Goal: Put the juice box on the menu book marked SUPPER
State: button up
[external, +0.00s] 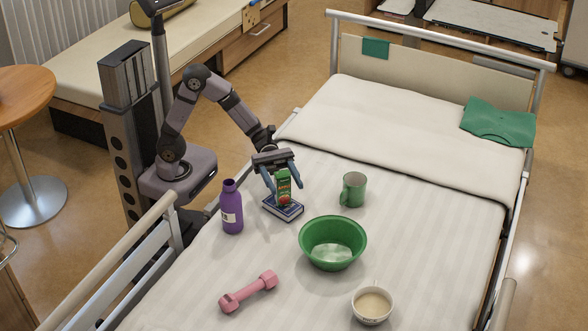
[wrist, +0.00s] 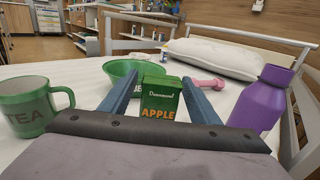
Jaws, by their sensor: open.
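A green juice box (external: 284,184) with a red picture on its front stands upright on a dark blue book (external: 289,213) on the bed. The book's lettering is too small to read. My gripper (external: 284,193) is open, with one finger on each side of the box. In the wrist view the box (wrist: 160,100), lettered APPLE, stands between the two blue fingers of my gripper (wrist: 159,84). I cannot tell whether either finger touches it. The book is hidden in the wrist view.
A purple bottle (external: 232,208) stands close left of the book, and a green mug (external: 353,190) to its right.

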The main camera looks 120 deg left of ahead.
jog(key=p+v, duration=0.3)
jog(key=v, duration=0.7)
jog(key=shift+s, duration=0.15)
jog(key=shift+a, duration=0.1)
